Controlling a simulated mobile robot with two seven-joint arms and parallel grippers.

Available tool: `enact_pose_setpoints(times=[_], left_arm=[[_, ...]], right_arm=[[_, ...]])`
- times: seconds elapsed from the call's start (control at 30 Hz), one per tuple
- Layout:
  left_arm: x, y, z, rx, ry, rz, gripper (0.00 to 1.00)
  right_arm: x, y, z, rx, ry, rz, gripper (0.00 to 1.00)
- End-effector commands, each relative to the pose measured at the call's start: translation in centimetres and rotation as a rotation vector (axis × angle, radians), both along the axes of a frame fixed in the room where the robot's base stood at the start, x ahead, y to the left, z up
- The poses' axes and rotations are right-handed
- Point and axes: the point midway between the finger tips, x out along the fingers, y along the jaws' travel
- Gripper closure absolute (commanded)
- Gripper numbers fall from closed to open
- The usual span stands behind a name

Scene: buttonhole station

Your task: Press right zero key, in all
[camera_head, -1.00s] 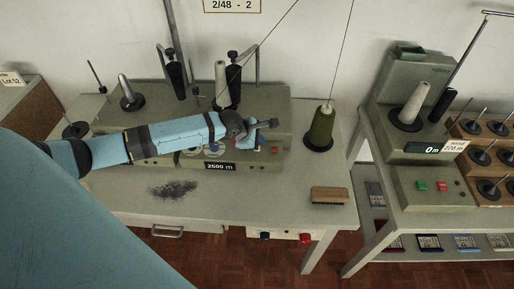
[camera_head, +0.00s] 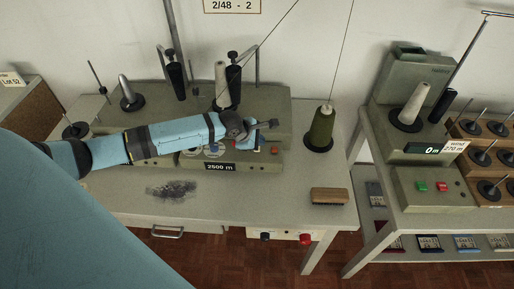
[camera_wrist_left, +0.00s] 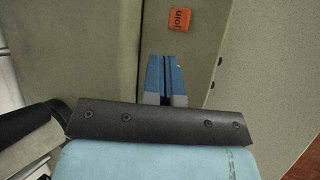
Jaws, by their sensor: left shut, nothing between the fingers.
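The winding machine (camera_head: 110,118) stands on the left table, with round dials and a "2600 m" plate (camera_head: 220,167) on its front. My left gripper (camera_head: 257,141) is shut and empty, pointing down at the right part of the machine's front. In the left wrist view its blue fingers (camera_wrist_left: 165,72) are together. The orange "join" key (camera_wrist_left: 179,20) lies just beyond and right of the fingertips there; it also shows in the head view (camera_head: 275,150). No zero key can be made out; my arm and gripper cover part of the panel. My right gripper is not in view.
A green cone (camera_head: 321,130) stands right of the machine and a brush (camera_head: 330,196) lies near the table's front right. Grey lint (camera_head: 171,189) lies at the front. A second machine (camera_head: 428,196) with green and red buttons stands on the right table.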

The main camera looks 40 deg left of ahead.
Motion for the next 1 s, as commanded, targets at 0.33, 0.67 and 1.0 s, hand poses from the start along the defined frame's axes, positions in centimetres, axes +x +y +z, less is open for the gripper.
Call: enact_pose_setpoints(times=[0.33, 0.67, 1.0], left_arm=[[0.00, 0.00, 0.00, 0.000, 0.000, 0.000, 1.00], [0.00, 0.00, 0.00, 0.000, 0.000, 0.000, 1.00], [-0.02, 0.01, -0.81, 0.000, 0.002, 0.001, 1.00]], right_arm=[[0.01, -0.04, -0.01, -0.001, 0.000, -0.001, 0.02], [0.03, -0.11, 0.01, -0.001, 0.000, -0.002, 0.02], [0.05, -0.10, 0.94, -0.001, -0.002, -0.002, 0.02]])
